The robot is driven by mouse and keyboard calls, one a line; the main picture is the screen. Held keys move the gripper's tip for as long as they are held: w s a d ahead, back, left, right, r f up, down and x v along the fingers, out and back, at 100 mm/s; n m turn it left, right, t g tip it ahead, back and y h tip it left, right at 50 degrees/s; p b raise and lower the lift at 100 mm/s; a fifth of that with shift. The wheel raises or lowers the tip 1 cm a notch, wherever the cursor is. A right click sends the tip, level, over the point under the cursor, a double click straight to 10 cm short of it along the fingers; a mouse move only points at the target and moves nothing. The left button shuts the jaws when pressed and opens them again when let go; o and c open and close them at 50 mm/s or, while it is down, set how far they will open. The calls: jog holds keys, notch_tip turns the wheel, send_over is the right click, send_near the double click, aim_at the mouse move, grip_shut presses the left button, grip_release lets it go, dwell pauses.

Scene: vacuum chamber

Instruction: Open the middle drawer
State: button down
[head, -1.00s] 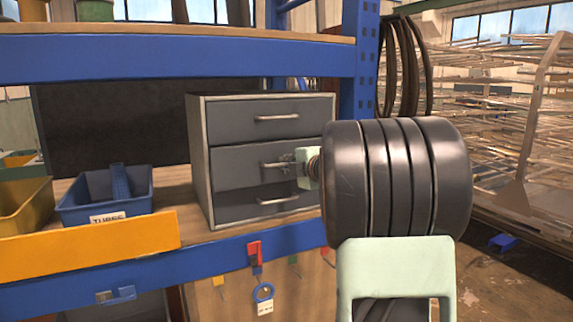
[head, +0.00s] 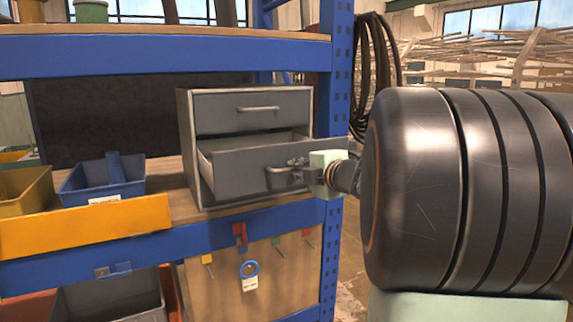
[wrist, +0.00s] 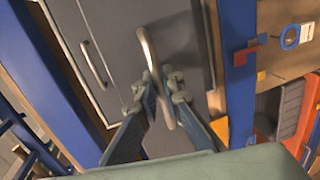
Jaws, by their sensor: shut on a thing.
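A small grey drawer cabinet (head: 186,135) stands on the shelf in the head view. Its middle drawer (head: 235,172) is pulled out toward me, with its inside partly showing. The top drawer (head: 252,108) is shut; the bottom drawer is hidden behind the middle one. My gripper (head: 298,170) is shut on the middle drawer's handle (head: 276,178), at the right part of the front. In the wrist view the fingers (wrist: 165,92) close around the curved metal handle (wrist: 150,55). The top drawer's handle (wrist: 93,65) shows to the left there.
A blue bin (head: 103,185) and a yellow bin (head: 25,190) sit left of the cabinet behind an orange strip (head: 90,225). A blue rack upright (head: 336,90) stands right of the cabinet. Small tools and a tag (head: 249,284) hang below the blue shelf edge.

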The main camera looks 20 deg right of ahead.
jog(key=shift+f+v, duration=0.2)
jog(key=shift+v, duration=0.65)
jog(key=shift+f+v, duration=0.15)
jog(key=shift+v, duration=0.7)
jog(key=shift+s, duration=0.1)
jog(key=c, duration=2.1)
grip_release()
